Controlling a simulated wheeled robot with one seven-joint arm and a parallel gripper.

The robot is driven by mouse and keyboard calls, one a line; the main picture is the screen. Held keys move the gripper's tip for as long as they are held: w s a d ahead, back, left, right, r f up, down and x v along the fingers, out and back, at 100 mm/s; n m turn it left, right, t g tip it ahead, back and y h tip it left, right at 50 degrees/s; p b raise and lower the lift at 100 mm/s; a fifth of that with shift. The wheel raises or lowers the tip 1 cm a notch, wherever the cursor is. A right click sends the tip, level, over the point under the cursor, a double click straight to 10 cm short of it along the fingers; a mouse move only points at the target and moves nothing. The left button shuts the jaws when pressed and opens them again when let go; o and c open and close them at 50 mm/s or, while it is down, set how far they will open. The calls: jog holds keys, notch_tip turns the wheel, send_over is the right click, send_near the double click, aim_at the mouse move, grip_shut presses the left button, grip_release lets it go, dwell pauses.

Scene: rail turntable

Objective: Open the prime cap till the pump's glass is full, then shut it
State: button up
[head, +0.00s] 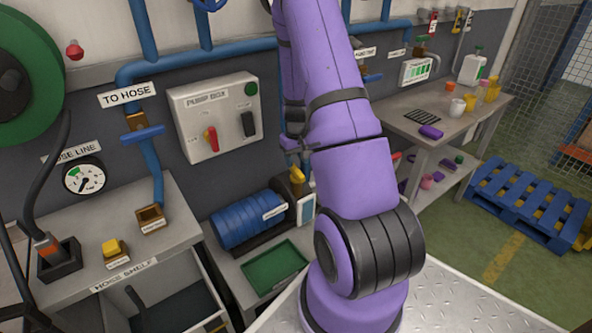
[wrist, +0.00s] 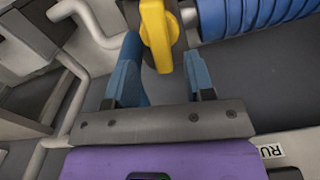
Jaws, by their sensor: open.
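The pump (head: 240,222) is a blue ribbed cylinder on a low bench, left of my arm in the head view. A yellow cap (head: 297,174), which looks like the prime cap, stands at its right end. A pale upright panel (head: 306,208) beside it may be the pump's glass; its level cannot be read. In the wrist view the yellow cap (wrist: 158,32) lies between the blue fingers of my open gripper (wrist: 160,52), with gaps showing beside it. The ribbed pump body (wrist: 245,14) is at the top right. My arm hides much of this area in the head view.
A grey switch box (head: 215,115) with red and black handles is on the wall above the pump. A green tray (head: 275,268) lies in front of it. Left is a hose shelf (head: 125,262) with a gauge (head: 84,176) above. Right is a workbench (head: 420,110).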

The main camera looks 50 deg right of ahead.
aim_at(296, 169)
jog(key=shift+f, duration=2.25)
grip_shut()
